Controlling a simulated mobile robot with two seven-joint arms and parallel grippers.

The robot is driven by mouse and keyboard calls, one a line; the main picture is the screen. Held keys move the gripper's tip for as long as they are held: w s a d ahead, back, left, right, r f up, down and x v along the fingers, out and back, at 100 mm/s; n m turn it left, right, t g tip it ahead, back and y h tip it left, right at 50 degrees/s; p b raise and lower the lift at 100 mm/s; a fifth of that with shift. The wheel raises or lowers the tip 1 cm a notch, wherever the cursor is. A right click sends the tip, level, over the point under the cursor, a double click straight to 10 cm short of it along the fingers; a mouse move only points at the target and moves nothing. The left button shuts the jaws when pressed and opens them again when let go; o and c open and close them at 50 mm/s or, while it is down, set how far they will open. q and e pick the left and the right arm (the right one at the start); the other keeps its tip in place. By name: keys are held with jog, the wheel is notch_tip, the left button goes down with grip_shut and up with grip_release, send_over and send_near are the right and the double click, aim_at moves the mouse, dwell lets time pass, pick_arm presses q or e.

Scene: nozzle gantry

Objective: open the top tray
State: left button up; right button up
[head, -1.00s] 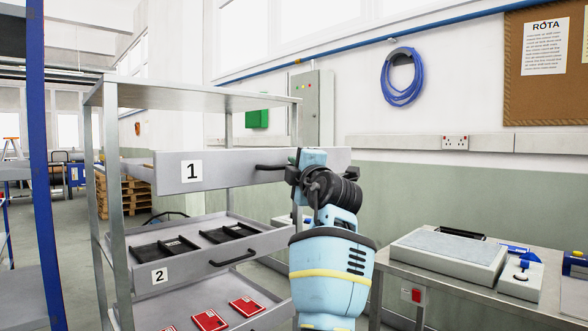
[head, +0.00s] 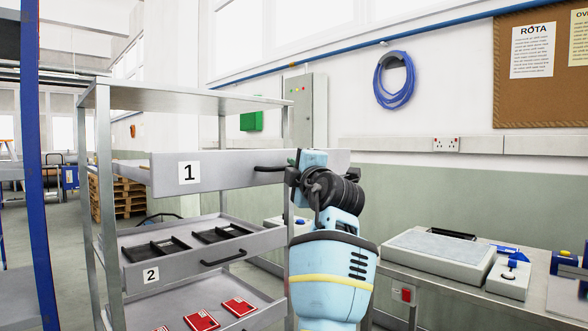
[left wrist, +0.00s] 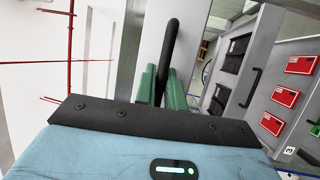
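The top tray (head: 225,172) is a grey drawer with a "1" label in a metal rack. It stands partly out of the rack, its front panel towards me. Its black handle (head: 268,169) shows left of my left gripper (head: 300,170), which hides the rest. In the left wrist view, the handle (left wrist: 170,45) runs between the green fingers of my left gripper (left wrist: 163,85), which look shut on it. The tray's inside is not visible from this height. My right gripper is not in view.
Below, tray 2 (head: 133,278) is partly out and holds black items; a lower tray carries red packs (head: 202,321). The rack's post (head: 105,200) stands at the left. A workbench (head: 410,280) with a grey slab (head: 440,252) is at the right.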

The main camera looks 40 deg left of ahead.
pick_arm(q)
jog(key=o, duration=0.4)
jog(key=shift+d+f, duration=0.1)
jog(key=shift+d, duration=0.15)
jog(key=b+v, duration=0.1)
jog(key=v, duration=0.6)
jog(key=shift+s+d+b, duration=0.1)
jog(key=shift+s+b, duration=0.1)
jog(key=shift+b, duration=0.1)
